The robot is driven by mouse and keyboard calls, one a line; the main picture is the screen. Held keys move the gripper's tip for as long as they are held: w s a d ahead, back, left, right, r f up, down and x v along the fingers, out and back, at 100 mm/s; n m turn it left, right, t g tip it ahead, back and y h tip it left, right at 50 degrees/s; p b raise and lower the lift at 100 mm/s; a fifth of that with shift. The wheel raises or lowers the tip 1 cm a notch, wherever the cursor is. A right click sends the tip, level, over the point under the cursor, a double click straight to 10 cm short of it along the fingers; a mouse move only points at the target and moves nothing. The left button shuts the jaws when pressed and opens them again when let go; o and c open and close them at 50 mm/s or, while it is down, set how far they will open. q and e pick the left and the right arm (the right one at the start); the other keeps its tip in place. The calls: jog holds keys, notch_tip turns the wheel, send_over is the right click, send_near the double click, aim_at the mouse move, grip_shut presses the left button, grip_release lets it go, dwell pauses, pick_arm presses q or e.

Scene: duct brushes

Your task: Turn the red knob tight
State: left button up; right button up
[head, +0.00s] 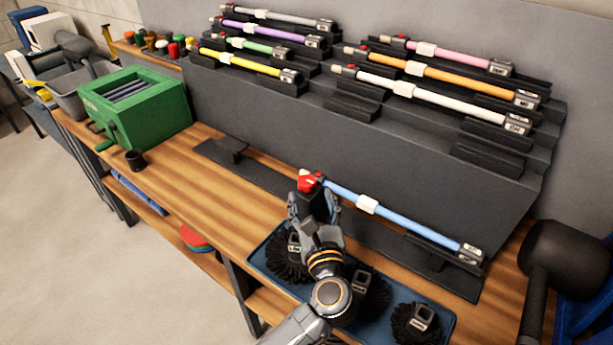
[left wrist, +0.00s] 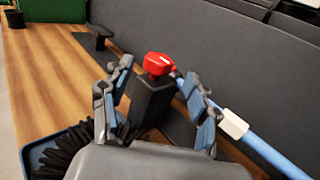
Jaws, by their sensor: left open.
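The red knob (head: 307,181) sits at the left end of a light-blue rod (head: 400,222) with a white collar. In the left wrist view the red knob (left wrist: 158,64) is on top of a dark block (left wrist: 152,98). My left gripper (head: 314,205) is at the knob end of the rod. Its two fingers are spread on either side of the dark block in the left wrist view (left wrist: 155,95), with gaps visible. The fingertips reach about knob height, and I cannot tell whether they touch it. My right gripper is not in view.
Below the arm, a blue tray (head: 440,318) holds black brushes (head: 416,322). A grey stepped rack (head: 350,150) holds several coloured rods behind. A green box (head: 150,115) and a dark cup (head: 135,160) stand left. The wooden bench (head: 215,195) between is clear. A dark bulky object (head: 565,260) stands right.

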aim_at(308, 186)
pick_arm(q)
jog(key=w, duration=0.4)
jog(key=w+a, duration=0.1)
jog(key=w, duration=0.1)
jog(key=shift+w+p, duration=0.25)
jog(key=shift+p, duration=0.1)
jog(key=c, duration=1.2)
